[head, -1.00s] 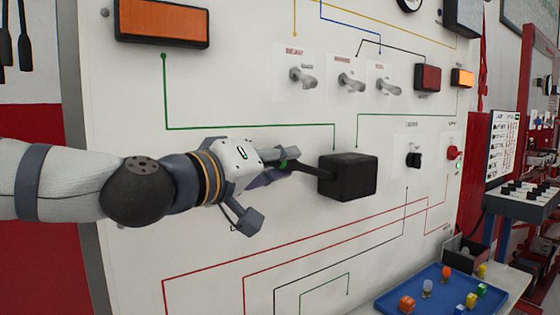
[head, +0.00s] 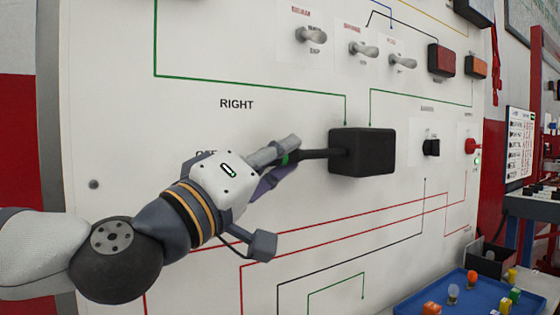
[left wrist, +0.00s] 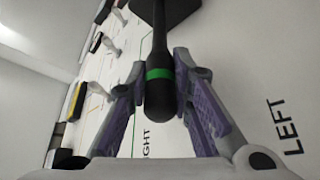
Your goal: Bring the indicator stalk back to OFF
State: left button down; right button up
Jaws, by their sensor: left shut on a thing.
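The indicator stalk (head: 316,154) is a black lever that comes out of the left side of a black box (head: 362,152) on the white panel. My left gripper (head: 281,160) is shut on the stalk's outer end. In the left wrist view the stalk's rounded tip and green band (left wrist: 159,74) lie between the purple-padded fingers, and the label LEFT (left wrist: 284,127) shows. My right gripper is out of view.
Toggle switches (head: 364,49), a red lamp (head: 441,60) and an orange lamp (head: 476,67) are above the box. A black rotary knob (head: 431,147) is to its right. A blue tray (head: 452,285) with small coloured parts stands lower right.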

pick_arm(q)
jog(key=c, duration=1.7)
grip_release()
jog(key=v, duration=1.2)
